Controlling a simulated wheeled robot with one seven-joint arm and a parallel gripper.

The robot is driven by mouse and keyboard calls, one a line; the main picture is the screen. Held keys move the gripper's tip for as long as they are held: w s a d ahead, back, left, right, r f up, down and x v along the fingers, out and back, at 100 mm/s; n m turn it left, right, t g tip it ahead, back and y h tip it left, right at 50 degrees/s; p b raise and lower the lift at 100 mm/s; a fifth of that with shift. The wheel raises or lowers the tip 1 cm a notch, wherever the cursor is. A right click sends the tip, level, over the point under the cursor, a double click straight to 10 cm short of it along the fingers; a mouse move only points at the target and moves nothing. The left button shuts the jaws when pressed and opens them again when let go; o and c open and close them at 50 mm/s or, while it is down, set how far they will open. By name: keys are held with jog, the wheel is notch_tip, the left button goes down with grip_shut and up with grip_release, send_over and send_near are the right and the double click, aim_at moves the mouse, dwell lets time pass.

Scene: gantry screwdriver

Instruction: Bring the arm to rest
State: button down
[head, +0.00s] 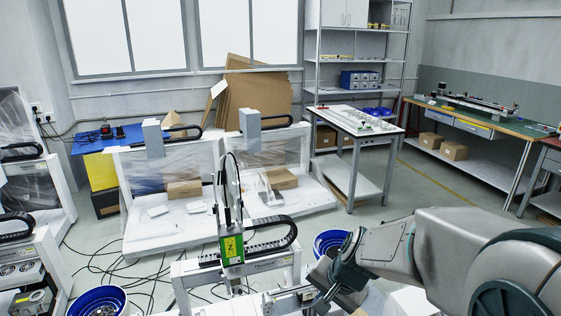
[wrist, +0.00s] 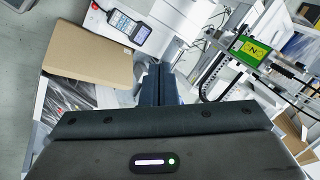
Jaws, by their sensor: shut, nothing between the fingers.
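My arm comes in from the right of the head view, bent, with its wrist low over the near end of the gantry machine (head: 240,270). My gripper (wrist: 160,72) shows in the wrist view with its two dark fingers together and nothing between them. In the head view the fingertips are too small and covered to make out. The green screwdriver unit (head: 232,249) stands upright on the gantry, left of my wrist. It also shows in the wrist view (wrist: 255,47), right of my fingers.
A cardboard box (wrist: 88,47) and a handheld device with a screen (wrist: 128,27) lie left of my fingers. Blue bins stand on the floor, one at lower left (head: 97,301) and one behind my wrist (head: 329,241). A white table (head: 352,121) stands farther back. Cables cross the left floor.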

jog(key=s+d+r+n+h+p, duration=0.1)
jog(key=s+d+r+n+p, duration=0.1)
jog(key=s+r, duration=0.4)
jog(key=s+d+r+n+h+p, duration=0.2)
jog(key=s+d+r+n+p, duration=0.1)
jog(key=s+r, duration=0.3)
jog(key=shift+s+d+n+g, duration=0.45)
jog(key=shift+s+n, duration=0.25)
jog(key=shift+n, duration=0.1)
